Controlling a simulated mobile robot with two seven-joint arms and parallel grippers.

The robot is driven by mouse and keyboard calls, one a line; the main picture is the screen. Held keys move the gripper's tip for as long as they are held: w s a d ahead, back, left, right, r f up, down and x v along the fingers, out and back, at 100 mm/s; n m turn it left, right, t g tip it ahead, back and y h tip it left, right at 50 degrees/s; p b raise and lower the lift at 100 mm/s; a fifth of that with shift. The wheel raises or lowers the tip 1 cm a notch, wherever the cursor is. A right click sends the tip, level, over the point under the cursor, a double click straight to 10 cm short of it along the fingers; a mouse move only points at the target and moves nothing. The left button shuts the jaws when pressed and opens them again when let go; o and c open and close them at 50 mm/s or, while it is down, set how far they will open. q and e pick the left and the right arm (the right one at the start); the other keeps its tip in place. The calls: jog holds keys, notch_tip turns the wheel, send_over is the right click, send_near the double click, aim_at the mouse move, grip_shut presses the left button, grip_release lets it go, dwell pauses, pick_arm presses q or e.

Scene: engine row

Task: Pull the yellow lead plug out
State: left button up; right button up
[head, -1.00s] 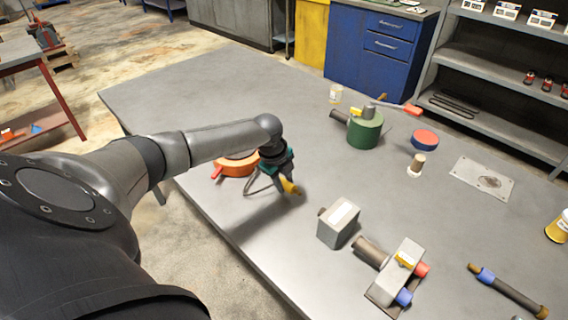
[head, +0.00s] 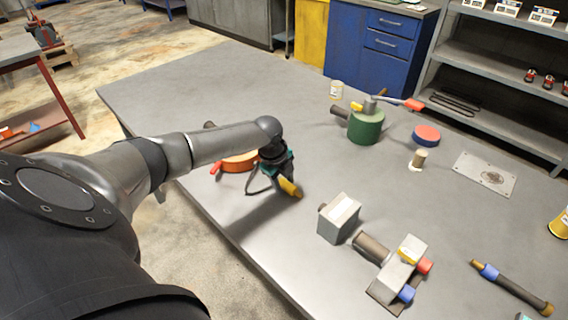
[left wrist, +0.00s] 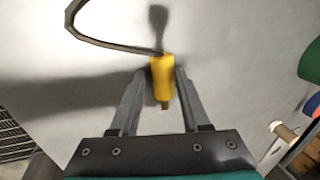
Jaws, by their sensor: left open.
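The yellow lead plug (head: 290,187) is at the tips of my left gripper (head: 284,179), with its dark lead looping off to the left. In the left wrist view the plug (left wrist: 163,72) lies between the two fingers of my left gripper (left wrist: 160,75), with the lead leaving its far end. The gripper is open around it, with the fingers close to its sides. A shadow shows beyond the plug; I cannot tell whether it touches the table. My right gripper is not in view.
To the right are a grey box (head: 338,220), a block (head: 400,272) with red, blue and yellow parts, and a green cylinder (head: 366,127). The bench (head: 190,85) is clear at the far left.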

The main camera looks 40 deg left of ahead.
aim_at(284, 186)
pick_arm(q)
jog(key=shift+s+r+p, duration=0.15)
jog(key=shift+r+p, duration=0.05)
jog(key=shift+p, duration=0.2)
dwell(0.3)
grip_shut()
dwell(1.0)
jog(key=shift+r, duration=0.1)
notch_tip(284, 186, up, 7)
jog(key=p, duration=0.7)
